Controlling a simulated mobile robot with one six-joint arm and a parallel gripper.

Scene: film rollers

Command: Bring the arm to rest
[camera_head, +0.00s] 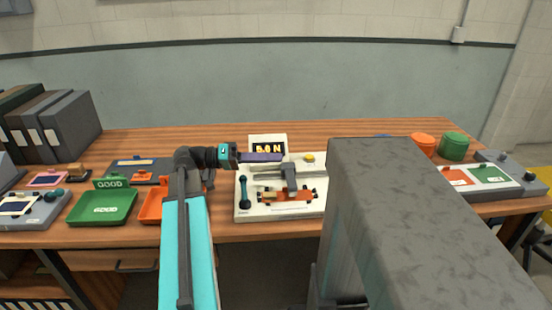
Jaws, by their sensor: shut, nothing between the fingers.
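My arm reaches up from the bottom of the head view, with a teal forearm link and a dark wrist bent to the right. My gripper (262,157) is at the end of the teal-banded wrist, pointing right above the table. Its purple-grey fingers are together with nothing between them. It hovers in front of the white display (268,144) reading "B0N" or similar, over the left back part of the white test fixture (250,213). The fixture carries a grey bracket, an orange part (290,195) and a dark teal lever (243,191).
A green "GOOD" tray (101,207) and an orange tray (151,206) are at left. Grey binders (68,127) stand at the back left. Orange (423,145) and green (454,147) round containers stand at right. A large grey column blocks the right foreground.

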